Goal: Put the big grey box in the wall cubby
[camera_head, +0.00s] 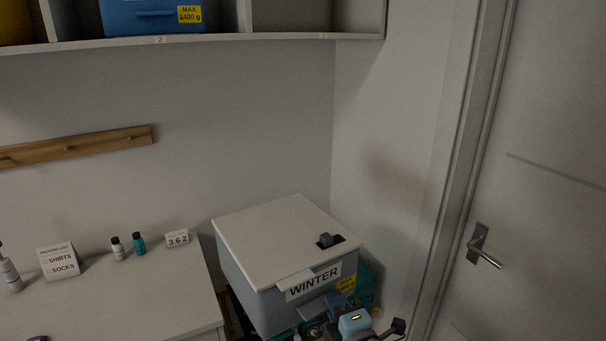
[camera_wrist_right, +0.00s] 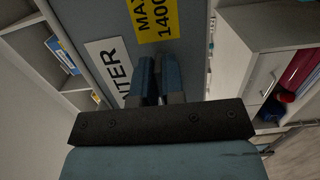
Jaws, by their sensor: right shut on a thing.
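The big grey box (camera_head: 262,300) has a pale lid (camera_head: 275,240), a WINTER label and a yellow MAX label. It is at the lower middle of the head view, right of the white cabinet. My right gripper (camera_head: 338,304) is at its front face, shut on its handle. In the right wrist view the closed fingers (camera_wrist_right: 155,78) are against the grey box front (camera_wrist_right: 95,25), and they hide the grip. The wall cubby (camera_head: 290,16) at the top has an empty-looking compartment at its right end. My left gripper is not in view.
A blue box (camera_head: 140,18) fills the compartment left of the empty one. A wooden peg rail (camera_head: 80,147) is on the wall. Small bottles (camera_head: 118,248) and a list card (camera_head: 58,262) stand on the cabinet top (camera_head: 120,300). A door (camera_head: 550,200) is at the right.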

